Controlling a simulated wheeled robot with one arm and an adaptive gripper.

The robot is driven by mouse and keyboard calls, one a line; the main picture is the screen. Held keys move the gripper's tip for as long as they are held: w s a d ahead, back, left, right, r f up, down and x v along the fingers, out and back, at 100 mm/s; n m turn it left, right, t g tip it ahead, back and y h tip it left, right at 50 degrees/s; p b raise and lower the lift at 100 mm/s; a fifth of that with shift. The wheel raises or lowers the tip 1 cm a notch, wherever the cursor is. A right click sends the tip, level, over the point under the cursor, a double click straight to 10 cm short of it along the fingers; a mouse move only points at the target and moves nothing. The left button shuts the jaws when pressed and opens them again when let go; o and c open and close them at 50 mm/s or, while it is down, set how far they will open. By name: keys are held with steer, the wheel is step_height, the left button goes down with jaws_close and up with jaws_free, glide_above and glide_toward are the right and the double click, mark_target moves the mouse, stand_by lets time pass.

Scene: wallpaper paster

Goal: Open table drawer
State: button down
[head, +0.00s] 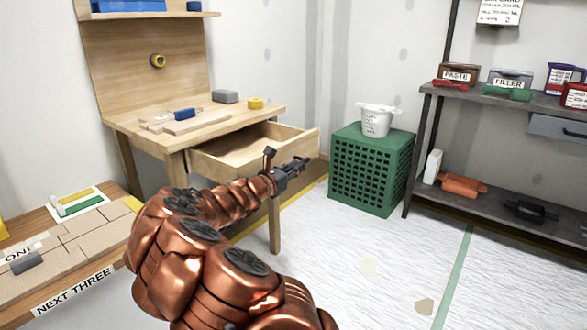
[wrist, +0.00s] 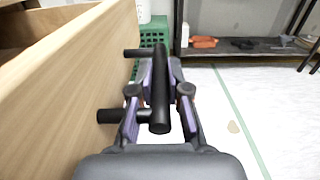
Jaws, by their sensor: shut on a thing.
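The wooden table (head: 190,131) stands at the back left in the head view. Its drawer (head: 245,150) is pulled out, and the part of its inside that I see looks empty. In the wrist view the drawer front (wrist: 75,95) fills the left side. A black bar handle (wrist: 160,62) stands off it on two posts. My gripper (head: 297,168) is at the drawer front. In the wrist view its fingers (wrist: 160,92) are shut around the handle bar, one on each side. In the head view my arm covers part of the drawer front.
A green perforated crate (head: 372,170) with a white bucket (head: 376,121) on it stands right of the drawer. A dark shelf rack (head: 490,205) stands at the right. A low bench (head: 60,255) is at the left. The white floor before the rack looks mostly clear.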

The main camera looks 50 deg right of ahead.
steer(key=shift+f, duration=0.1)
steer(key=c, duration=1.1)
jaws_free()
steer(key=shift+c, duration=0.2)
steer(key=a, duration=1.2)
steer(key=shift+w, duration=0.15)
